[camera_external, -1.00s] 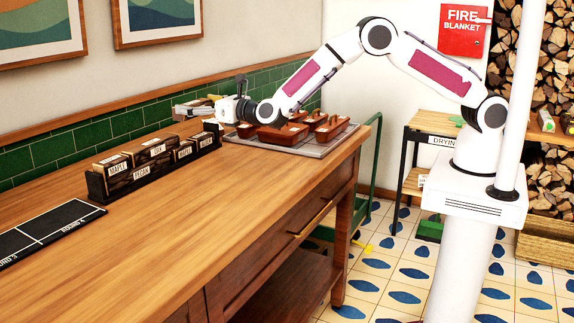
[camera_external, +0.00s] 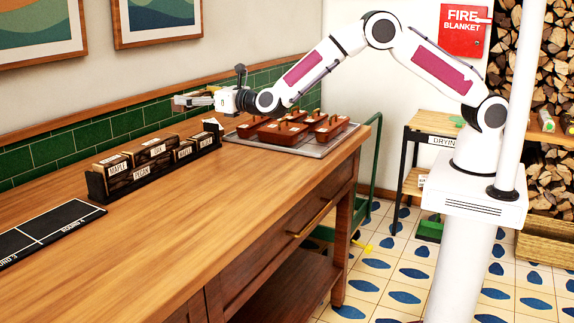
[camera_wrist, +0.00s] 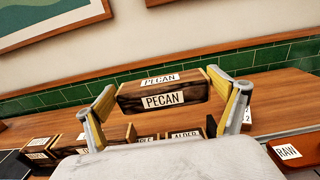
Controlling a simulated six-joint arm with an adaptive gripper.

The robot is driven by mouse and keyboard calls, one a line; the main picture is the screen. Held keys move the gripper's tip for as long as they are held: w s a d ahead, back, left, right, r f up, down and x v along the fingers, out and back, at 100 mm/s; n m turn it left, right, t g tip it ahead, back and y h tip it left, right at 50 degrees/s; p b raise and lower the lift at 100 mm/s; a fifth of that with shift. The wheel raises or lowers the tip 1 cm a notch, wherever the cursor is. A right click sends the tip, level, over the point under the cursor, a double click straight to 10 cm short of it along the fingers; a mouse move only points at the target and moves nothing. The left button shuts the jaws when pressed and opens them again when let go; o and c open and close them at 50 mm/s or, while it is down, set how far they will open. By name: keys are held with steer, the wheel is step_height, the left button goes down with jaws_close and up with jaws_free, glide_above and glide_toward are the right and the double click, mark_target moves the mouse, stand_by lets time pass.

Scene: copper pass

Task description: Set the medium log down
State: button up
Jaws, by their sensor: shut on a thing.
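My gripper (camera_external: 192,101) is above the back of the wooden counter, beyond the dark rack, in the external view. In the wrist view my gripper (camera_wrist: 162,84) has its two yellow-padded fingers on either side of a dark wooden log (camera_wrist: 133,103) labelled PECAN on its top and front. The gripper is shut on this log and holds it level, above the row of blocks. The dark rack (camera_external: 97,187) holds several labelled wood blocks, one reading MAPLE.
A metal tray (camera_external: 313,152) with several reddish-brown loaf-shaped pans stands right of the gripper. A black board (camera_external: 50,229) with white lines lies at the left. The counter (camera_external: 190,235) in front is clear. A green-tiled wall (camera_external: 90,135) runs close behind.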

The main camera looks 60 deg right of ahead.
steer(key=shift+s+a+f, duration=0.1)
steer(key=shift+a+f, duration=0.15)
steer(key=shift+f, duration=0.2)
step_height(320, 180, down, 4)
steer(key=s+a+n+y, duration=0.1)
steer(key=s+y, duration=0.1)
steer(key=s, duration=0.1)
steer(key=s+a+r+n+g+y, duration=0.1)
steer(key=s+a+r+n+y, duration=0.15)
steer(key=s+r, duration=0.6)
steer(key=s+a+r+n+g+y, duration=0.1)
steer(key=s+r+n+y, duration=0.3)
steer(key=s, duration=0.7)
steer(key=s+d+r+g+y, duration=0.2)
steer(key=s+d+r+y, duration=0.1)
steer(key=s+r, duration=1.4)
steer(key=s, duration=0.3)
steer(key=shift+s+d+r, duration=0.2)
steer(key=shift+s, duration=0.1)
steer(key=shift+n, duration=0.25)
